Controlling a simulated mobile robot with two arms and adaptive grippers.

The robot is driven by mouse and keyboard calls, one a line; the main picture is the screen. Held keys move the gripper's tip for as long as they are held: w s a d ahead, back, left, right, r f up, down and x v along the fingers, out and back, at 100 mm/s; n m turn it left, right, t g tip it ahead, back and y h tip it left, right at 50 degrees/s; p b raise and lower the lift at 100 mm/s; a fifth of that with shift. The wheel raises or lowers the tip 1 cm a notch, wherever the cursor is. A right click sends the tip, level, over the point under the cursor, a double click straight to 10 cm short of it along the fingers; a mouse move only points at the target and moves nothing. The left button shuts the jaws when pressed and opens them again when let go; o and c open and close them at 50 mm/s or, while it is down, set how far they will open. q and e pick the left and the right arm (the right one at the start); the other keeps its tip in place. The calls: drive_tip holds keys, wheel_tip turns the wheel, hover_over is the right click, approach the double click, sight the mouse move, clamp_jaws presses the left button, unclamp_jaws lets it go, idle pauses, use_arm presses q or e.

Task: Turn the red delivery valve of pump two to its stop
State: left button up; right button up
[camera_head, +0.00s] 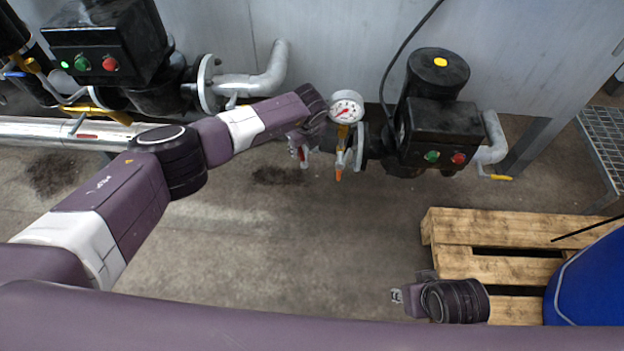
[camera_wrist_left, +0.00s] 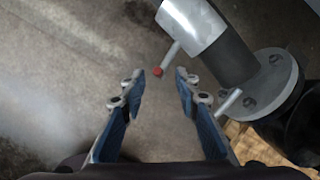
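The pump on the right (camera_head: 438,125), a black motor with a yellow cap and green and red buttons, stands by the wall. My left gripper (camera_head: 299,153) is left of its gauge, and red shows at the fingers there. In the left wrist view, a metal lever with a red tip (camera_wrist_left: 158,72) sticks out from a silver pipe (camera_wrist_left: 195,22). My left gripper (camera_wrist_left: 158,92) is open there, with the red tip in line with the gap, slightly beyond the fingertips. Contact cannot be told. My right gripper (camera_head: 398,296) is low in the head view, its fingers too small to read.
A round gauge (camera_head: 346,107) and an orange-tipped lever (camera_head: 338,172) sit close right of my left gripper. Another pump (camera_head: 105,45) stands at the upper left. A wooden pallet (camera_head: 480,228) and a blue drum (camera_head: 595,285) are at the lower right. The middle floor is clear.

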use_arm(q)
drive_tip(key=s+d, duration=0.3)
drive_tip(key=s, duration=0.8)
drive_tip(key=shift+s+d+r, duration=0.3)
drive_tip(key=shift+s+d, duration=0.05)
drive_tip(key=shift+c, duration=0.3)
